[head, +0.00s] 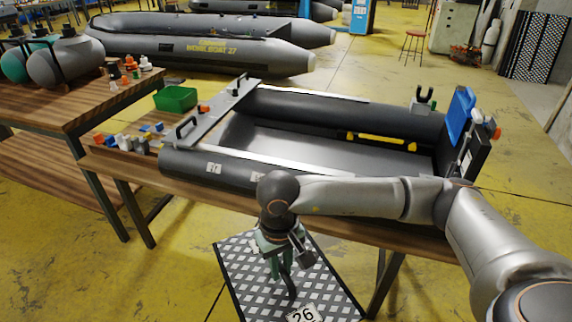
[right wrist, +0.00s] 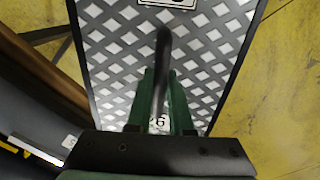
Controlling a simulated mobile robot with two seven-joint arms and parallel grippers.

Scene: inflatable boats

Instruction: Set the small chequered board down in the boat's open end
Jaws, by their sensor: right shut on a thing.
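The chequered board (head: 240,272), dark with pale diamonds and a white label reading 26, hangs in front of the table's near edge. It fills much of the right wrist view (right wrist: 112,45). My right gripper (head: 284,268) has green fingers shut on the board's dark bar handle (right wrist: 162,62); the fingers also show in the right wrist view. The small grey boat (head: 215,170) lies on the wooden table, beyond and above the board. A grey plank with black handles (head: 212,118) crosses its left part. My left gripper is not in view.
A blue panel (head: 459,115) and dark upright plate stand at the boat's right end. A yellow piece (head: 385,141) lies along its far inner side. Small blocks and a green bin (head: 176,99) are left of it. The wooden table edge lies close to the board.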

